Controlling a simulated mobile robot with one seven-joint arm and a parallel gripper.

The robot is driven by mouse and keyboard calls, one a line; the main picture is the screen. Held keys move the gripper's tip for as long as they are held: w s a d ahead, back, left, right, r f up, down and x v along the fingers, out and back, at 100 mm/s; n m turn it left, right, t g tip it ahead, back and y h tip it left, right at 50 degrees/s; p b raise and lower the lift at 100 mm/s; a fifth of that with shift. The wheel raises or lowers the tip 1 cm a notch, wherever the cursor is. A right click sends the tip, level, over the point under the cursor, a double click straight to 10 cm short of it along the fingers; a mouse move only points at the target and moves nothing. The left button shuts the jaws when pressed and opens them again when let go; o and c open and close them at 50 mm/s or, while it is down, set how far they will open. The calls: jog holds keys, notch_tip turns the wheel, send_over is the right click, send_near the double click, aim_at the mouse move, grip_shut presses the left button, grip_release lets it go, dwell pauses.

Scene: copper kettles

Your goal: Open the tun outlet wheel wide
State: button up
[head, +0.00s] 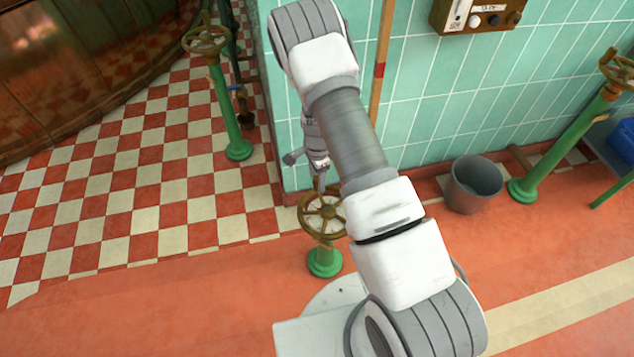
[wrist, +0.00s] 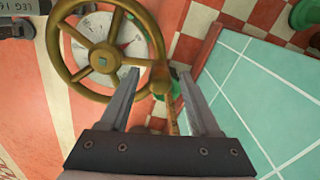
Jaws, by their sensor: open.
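A brass handwheel (head: 323,213) stands on a short green post (head: 325,262) in the middle of the head view, by the corner of the tiled wall. The wheel fills the upper left of the wrist view (wrist: 103,43), with a pale marked dial (wrist: 128,40) behind its spokes. My gripper (head: 321,188) is open at the wheel's far side. In the wrist view its fingers (wrist: 157,80) point at the rim's right side, the left one inside the ring and the right one outside. I cannot tell whether they touch it. No label naming this wheel is readable.
Another brass wheel (head: 207,40) on a tall green post stands at the back left by a copper vessel (head: 80,60). A third wheel (head: 618,70) is at the right. A grey bucket (head: 474,184) stands by the wall (head: 430,110). The checkered floor (head: 130,190) is clear.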

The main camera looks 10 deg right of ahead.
jog(key=shift+f, duration=0.5)
grip_shut()
dwell(1.2)
